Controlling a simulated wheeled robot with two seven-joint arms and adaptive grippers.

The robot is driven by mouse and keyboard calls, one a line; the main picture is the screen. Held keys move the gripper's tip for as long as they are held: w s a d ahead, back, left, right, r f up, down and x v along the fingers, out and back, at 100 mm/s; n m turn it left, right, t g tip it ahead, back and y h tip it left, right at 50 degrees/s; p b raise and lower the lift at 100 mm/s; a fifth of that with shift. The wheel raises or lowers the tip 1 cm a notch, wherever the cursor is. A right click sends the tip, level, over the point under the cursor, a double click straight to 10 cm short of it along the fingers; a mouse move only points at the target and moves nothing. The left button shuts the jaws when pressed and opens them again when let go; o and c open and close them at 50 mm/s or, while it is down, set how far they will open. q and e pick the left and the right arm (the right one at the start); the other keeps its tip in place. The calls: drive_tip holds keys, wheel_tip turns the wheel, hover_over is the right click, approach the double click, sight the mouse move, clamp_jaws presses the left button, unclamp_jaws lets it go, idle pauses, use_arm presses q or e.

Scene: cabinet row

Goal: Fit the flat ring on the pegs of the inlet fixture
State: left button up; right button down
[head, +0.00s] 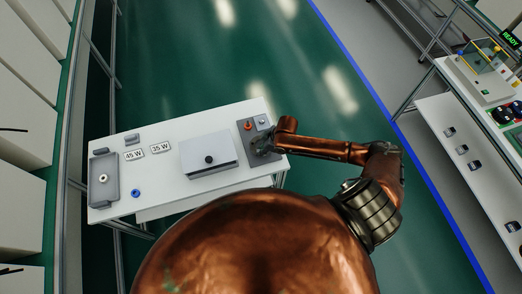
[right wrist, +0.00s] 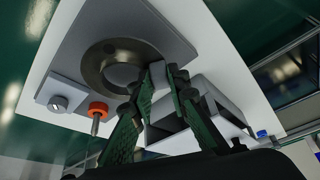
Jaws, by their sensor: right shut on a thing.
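The flat ring (right wrist: 92,62), a dull metal disc with a wide hole, shows in the right wrist view in front of the grey plate of the inlet fixture (right wrist: 150,22). My right gripper (right wrist: 160,75) is shut on the ring's near edge. I cannot tell whether the ring touches the plate or hovers just over it, and no pegs can be made out. In the head view, my right gripper (head: 263,148) is over the fixture (head: 249,148) at the table's right end, hiding the ring. My left gripper is not in view.
Next to the plate are an orange knob (head: 247,126) and a grey block with a screw (head: 262,121). Farther left are a blue ring (head: 135,193), a grey tray (head: 104,194) and wattage labels (head: 160,148).

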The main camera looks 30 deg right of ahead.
use_arm(q)
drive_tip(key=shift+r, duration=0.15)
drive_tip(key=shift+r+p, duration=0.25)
drive_tip(key=shift+p, duration=0.15)
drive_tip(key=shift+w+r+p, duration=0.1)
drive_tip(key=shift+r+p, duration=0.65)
drive_tip(key=shift+p, duration=0.05)
idle(1.9)
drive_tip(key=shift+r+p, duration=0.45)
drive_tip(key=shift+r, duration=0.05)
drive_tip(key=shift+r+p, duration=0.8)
idle(2.4)
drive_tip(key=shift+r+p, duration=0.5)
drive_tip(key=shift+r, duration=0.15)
idle(0.4)
